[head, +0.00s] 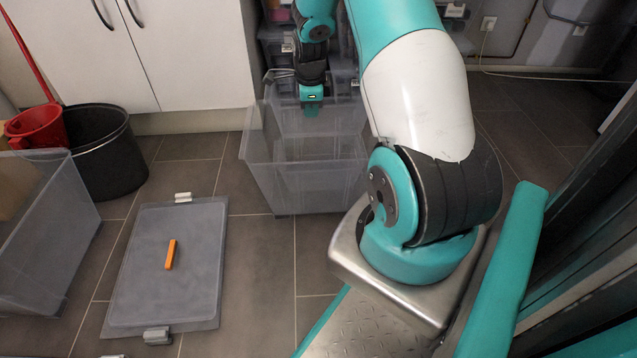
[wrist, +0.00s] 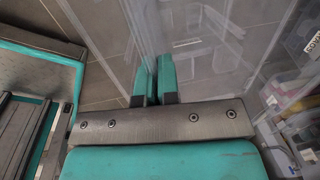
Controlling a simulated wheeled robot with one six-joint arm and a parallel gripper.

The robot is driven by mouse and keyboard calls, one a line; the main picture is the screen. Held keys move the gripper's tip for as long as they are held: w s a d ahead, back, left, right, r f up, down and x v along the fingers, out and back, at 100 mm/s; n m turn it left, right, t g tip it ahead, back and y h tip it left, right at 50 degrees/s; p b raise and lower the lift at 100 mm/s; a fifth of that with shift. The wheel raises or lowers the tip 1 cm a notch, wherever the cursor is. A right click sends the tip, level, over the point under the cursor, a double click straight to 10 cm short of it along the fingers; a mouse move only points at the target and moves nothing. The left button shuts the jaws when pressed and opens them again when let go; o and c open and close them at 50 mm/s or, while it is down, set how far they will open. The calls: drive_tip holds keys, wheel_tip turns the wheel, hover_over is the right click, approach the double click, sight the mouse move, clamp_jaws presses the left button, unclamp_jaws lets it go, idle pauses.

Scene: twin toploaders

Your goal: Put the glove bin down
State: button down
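A clear, open-topped plastic bin (head: 290,180), which I take to be the glove bin, is upright in the middle of the head view and looks empty. Its clear wall also fills the upper middle of the wrist view (wrist: 105,35). My gripper (head: 311,111) points down at the bin's far rim. In the wrist view its two teal fingers (wrist: 153,82) are close together, with the thin clear wall apparently pinched between them. I cannot tell whether the bin's base touches the floor.
A grey lid (head: 205,275) with an orange bar (head: 171,254) lies on the floor at left. White cabinets (head: 180,50) and stacked bins (head: 275,35) are behind. Some tiled floor is bare between lid and bin.

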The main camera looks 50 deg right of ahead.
wheel_tip(320, 180, down, 20)
drive_tip(key=b, duration=1.1)
drive_tip(key=shift+f, duration=0.1)
